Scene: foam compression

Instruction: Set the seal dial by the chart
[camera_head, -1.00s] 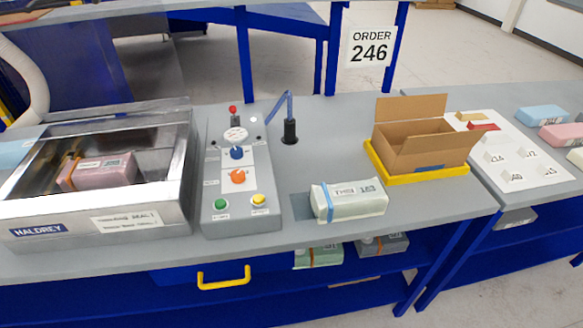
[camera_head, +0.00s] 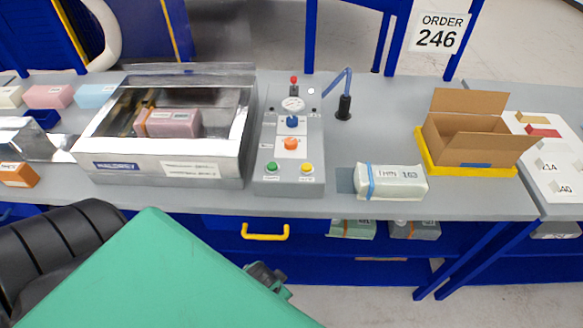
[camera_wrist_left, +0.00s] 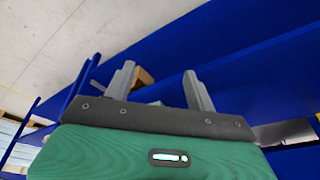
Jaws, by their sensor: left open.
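The grey control panel (camera_head: 288,150) stands mid-bench with a white gauge (camera_head: 293,104), a blue knob (camera_head: 292,122) and an orange knob (camera_head: 291,143). Their labels are too small to read, so I cannot tell which knob is the seal dial. A white printed label (camera_head: 191,170) on the front of the steel machine (camera_head: 120,166) is also unreadable; I cannot tell whether it is the chart. My left gripper (camera_wrist_left: 160,88) is open and empty in the left wrist view, facing blue beams and floor. My green left arm fills the lower left of the head view. My right gripper is not in view.
A green button (camera_head: 272,167) and yellow button (camera_head: 307,168) sit low on the panel. A pink block (camera_head: 176,123) lies inside the machine. A wrapped pack (camera_head: 398,182) and an open carton (camera_head: 465,140) stand to the right.

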